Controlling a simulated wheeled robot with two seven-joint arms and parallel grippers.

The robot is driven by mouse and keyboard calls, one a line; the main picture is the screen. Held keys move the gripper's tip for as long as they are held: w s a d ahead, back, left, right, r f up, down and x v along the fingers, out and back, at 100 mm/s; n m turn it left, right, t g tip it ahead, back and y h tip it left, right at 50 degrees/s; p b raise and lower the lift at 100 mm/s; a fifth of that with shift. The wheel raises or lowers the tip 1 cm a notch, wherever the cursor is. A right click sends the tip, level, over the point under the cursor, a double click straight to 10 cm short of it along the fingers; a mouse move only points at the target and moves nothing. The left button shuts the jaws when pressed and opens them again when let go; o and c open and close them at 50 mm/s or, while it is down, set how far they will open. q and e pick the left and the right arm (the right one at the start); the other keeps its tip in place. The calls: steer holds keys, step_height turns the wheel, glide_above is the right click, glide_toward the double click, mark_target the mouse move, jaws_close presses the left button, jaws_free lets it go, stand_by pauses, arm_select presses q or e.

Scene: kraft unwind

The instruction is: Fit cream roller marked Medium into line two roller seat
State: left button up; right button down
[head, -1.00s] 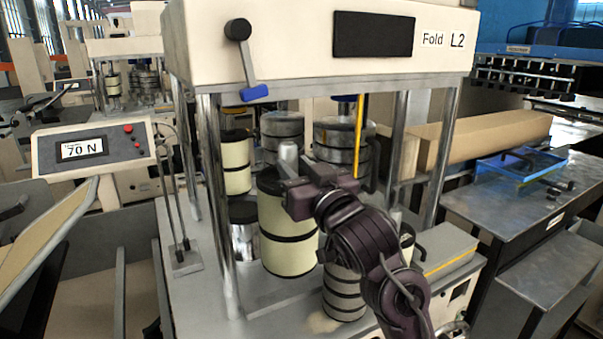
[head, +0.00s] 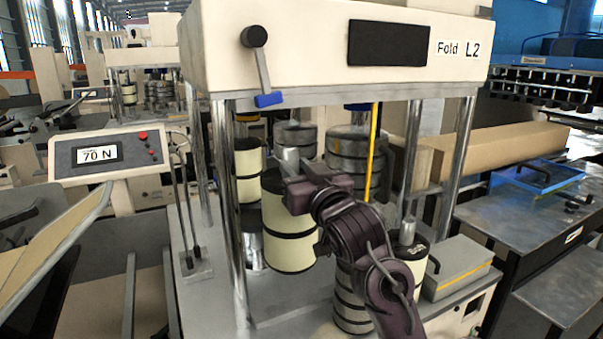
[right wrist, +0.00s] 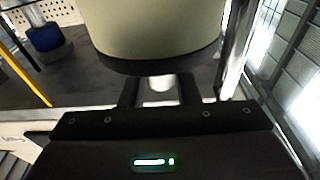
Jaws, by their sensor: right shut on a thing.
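A cream roller with black bands (head: 288,235) hangs upright inside the frame of the machine labelled Fold L2 (head: 330,50). My right gripper (head: 292,172) is shut on the roller's silver top end. In the right wrist view, the cream roller (right wrist: 150,30) fills the top middle, with the fingers of my right gripper (right wrist: 158,88) at its dark end band. No Medium marking is readable on it. The roller seat cannot be made out with certainty. My left gripper is not in view.
Banded steel rollers (head: 352,310) stand in front and behind. Another cream roller (head: 250,170) is behind the left post (head: 229,200), and one (head: 410,250) is partly behind my arm. A panel reading 70 N (head: 100,153) stands left. The plate's front left (head: 275,305) is clear.

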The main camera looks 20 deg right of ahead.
mark_target(294, 168)
steer(key=shift+w, duration=1.9)
steer(key=w+a+p, duration=0.1)
steer(key=w, duration=2.4)
steer(key=shift+f, duration=0.45)
stand_by(0.8)
stand_by(0.5)
steer(key=shift+s+r+p, duration=0.15)
steer(key=shift+s+p, duration=0.05)
steer(key=shift+p, duration=0.3)
stand_by(0.8)
stand_by(0.5)
